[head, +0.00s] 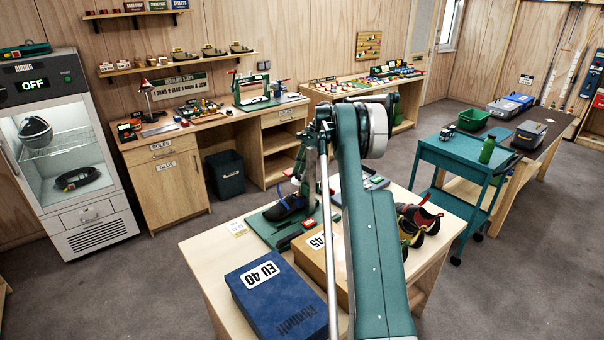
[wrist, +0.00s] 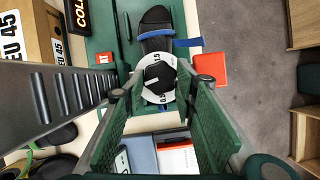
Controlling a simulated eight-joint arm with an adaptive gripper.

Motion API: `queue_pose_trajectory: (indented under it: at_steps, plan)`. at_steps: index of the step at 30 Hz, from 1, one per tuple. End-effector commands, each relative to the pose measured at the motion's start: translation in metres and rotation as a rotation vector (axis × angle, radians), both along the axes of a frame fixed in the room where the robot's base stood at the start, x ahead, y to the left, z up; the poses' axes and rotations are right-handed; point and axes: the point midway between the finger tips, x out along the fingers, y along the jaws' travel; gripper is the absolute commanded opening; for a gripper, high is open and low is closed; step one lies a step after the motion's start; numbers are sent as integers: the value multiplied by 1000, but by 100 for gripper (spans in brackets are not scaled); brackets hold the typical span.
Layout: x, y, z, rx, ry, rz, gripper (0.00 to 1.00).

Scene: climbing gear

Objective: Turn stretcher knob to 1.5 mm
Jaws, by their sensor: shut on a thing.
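The stretcher knob (wrist: 153,78) is a black disc with a pale line on it, inside a white dial ring (wrist: 167,68). The ring's marks 1.5 and 0.5 are legible. I cannot tell exactly which mark the line points to. My gripper (wrist: 160,92) has its two green fingers on either side of the dial and is shut on the knob; the exact contact is hard to see. A black shoe with blue straps (wrist: 156,22) lies beyond the dial. In the head view the shoe (head: 286,207) sits on the green mat (head: 262,233), and my arm hides the knob.
A blue EU 40 box (head: 275,300) and a brown EU 45 box (head: 312,262) stand at the bench front. Red and yellow shoes (head: 424,216) lie right of my arm. A red block (wrist: 210,67) is right of the dial. The bench's left front corner is clear.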

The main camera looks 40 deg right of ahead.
Motion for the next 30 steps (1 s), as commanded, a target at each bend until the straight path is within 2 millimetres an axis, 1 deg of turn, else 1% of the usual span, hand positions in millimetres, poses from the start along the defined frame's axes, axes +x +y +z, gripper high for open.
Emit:
queue_pose_trajectory:
  at_steps: [10, 11, 12, 23, 26, 30]
  plan:
    - [0, 0, 0, 0, 0, -3, 16]
    - [0, 0, 0, 0, 0, -3, 30]
    - [0, 0, 0, 0, 0, -3, 35]
    - [0, 0, 1, 0, 0, -2, 35]
    - [0, -1, 3, 0, 0, -2, 35]
    - [-1, -5, 12, 0, 0, -2, 35]
